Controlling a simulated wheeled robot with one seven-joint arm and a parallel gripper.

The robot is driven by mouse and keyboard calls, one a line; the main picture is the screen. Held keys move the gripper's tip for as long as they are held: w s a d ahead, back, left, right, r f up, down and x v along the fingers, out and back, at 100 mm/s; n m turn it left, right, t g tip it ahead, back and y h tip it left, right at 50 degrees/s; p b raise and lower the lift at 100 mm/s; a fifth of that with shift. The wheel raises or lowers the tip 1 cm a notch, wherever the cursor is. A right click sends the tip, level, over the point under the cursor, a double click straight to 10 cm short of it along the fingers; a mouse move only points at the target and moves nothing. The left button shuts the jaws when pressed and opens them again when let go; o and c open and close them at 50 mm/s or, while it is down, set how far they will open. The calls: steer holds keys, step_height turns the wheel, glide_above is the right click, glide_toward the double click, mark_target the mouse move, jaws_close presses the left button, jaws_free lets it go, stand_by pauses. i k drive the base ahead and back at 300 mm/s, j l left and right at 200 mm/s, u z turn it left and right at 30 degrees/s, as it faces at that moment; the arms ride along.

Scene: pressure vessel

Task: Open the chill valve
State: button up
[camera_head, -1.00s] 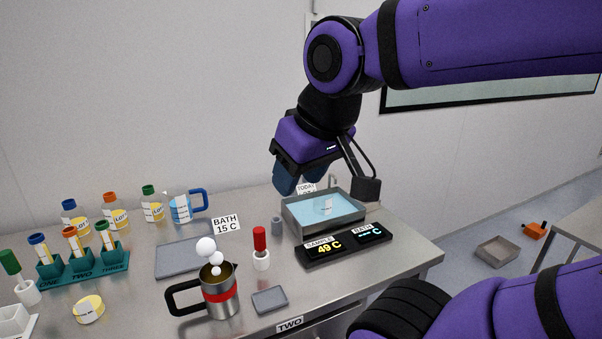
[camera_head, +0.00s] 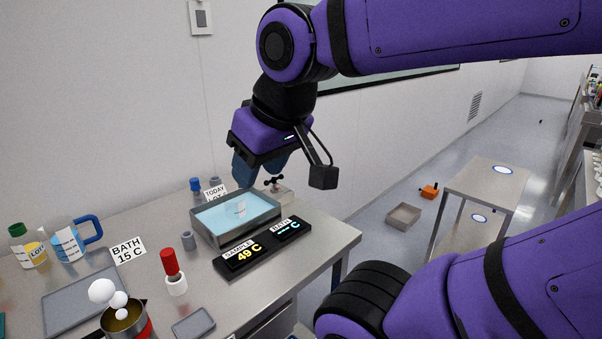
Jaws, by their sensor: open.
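A small valve with a dark cross-shaped handle (camera_head: 273,181) stands on a pale base at the back right of the bench, just behind the water bath; I take it to be the chill valve. Its lower part is partly hidden, and I cannot tell how far it is turned. The grey water bath (camera_head: 277,213) holds pale blue water with a white tag in it. My gripper (camera_head: 258,172) is open and empty, pointing down. In the picture its blue fingers are above the bath's back edge, just left of the valve handle; contact is not visible.
A "TODAY" card (camera_head: 214,192), a blue-capped vial (camera_head: 195,185) and a red-topped holder (camera_head: 175,272) stand nearby.

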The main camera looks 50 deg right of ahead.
mark_target(274, 183)
steer(key=z, duration=1)
